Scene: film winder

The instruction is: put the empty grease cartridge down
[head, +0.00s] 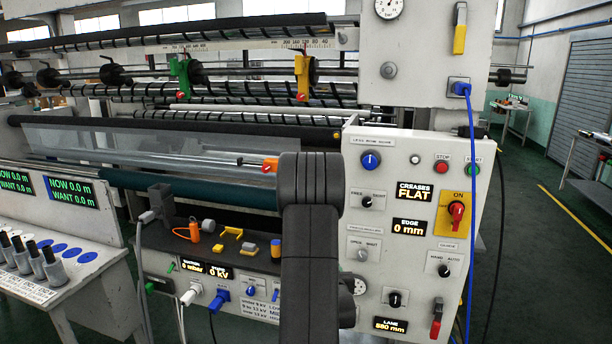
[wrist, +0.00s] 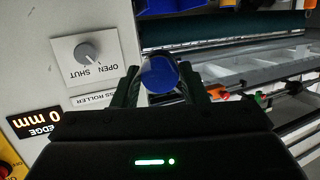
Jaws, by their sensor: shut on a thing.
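In the wrist view my gripper (wrist: 172,92) is shut on a cylinder with a round blue end, which I take for the empty grease cartridge (wrist: 160,74). The dark fingers stand on either side of it, and its blue end faces the camera. The rest of its length is hidden. In the head view my dark arm stands in front of the machine, and neither the gripper fingers nor the cartridge can be made out there. I see no contact between the cartridge and any surface.
A dark shelf (head: 160,240) left of my arm holds an orange cylinder (head: 193,232), yellow pieces and other small things. The control panel (head: 420,150) with knobs and switches stands close on the right. A white bench (head: 45,295) with several grey cylinders is at left. A blue cable (head: 470,200) hangs at right.

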